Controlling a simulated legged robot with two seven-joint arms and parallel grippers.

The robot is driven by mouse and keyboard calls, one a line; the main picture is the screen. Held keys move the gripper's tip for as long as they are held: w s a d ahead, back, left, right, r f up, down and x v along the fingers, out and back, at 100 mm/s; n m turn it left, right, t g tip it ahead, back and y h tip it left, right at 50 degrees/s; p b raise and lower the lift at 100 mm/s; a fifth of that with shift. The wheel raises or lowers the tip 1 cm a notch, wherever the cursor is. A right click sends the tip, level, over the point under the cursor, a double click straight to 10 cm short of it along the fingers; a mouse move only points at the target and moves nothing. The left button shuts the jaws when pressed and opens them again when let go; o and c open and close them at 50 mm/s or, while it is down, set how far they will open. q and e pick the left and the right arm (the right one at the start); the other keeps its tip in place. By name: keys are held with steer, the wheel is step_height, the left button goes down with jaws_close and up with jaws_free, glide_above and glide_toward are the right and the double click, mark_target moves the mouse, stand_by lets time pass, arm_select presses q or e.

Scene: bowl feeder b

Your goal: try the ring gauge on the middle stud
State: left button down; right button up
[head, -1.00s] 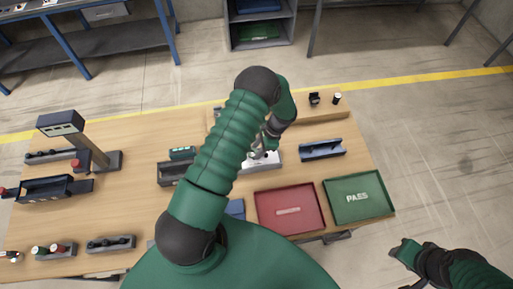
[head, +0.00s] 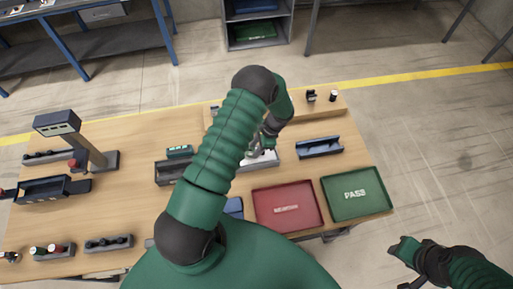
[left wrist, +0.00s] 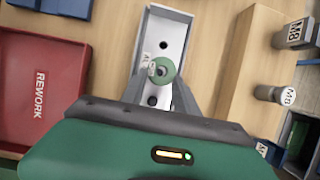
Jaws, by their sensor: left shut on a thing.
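My left gripper (left wrist: 160,88) is shut on the ring gauge (left wrist: 169,76), a small green ring with a pale label beside it. In the left wrist view the ring lies over the middle of a long light-grey stud block (left wrist: 172,28). Dark round spots show on the block above and below the ring. Something grey shows inside the ring; I cannot tell whether the ring is around the middle stud or just above it. In the head view my left arm hides much of the left gripper (head: 262,143) and the block (head: 268,163). My right gripper (head: 404,262) hangs off the table's right side.
A red REWORK tray (head: 287,222) and a green PASS tray (head: 356,212) stand at the front right. A dark blue cradle (head: 320,147) is right of the block. A grey stand (head: 92,150) is at left.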

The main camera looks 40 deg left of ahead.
arm_select(q)
steer(key=shift+a, duration=0.15)
steer(key=shift+r, duration=0.15)
steer(key=shift+a+r+p, duration=0.1)
steer(key=shift+r+p, duration=0.85)
steer(key=shift+r, duration=0.25)
steer(key=shift+r+p, duration=1.1)
steer(key=shift+r, duration=0.55)
steer(key=shift+f, duration=0.1)
steer(key=f+b, duration=0.4)
steer(key=f, duration=0.1)
steer(key=shift+w+d+f+b, duration=0.1)
steer(key=shift+d+f+b, duration=0.05)
steer(key=shift+d+b, duration=0.2)
steer(key=shift+f+b, duration=1.5)
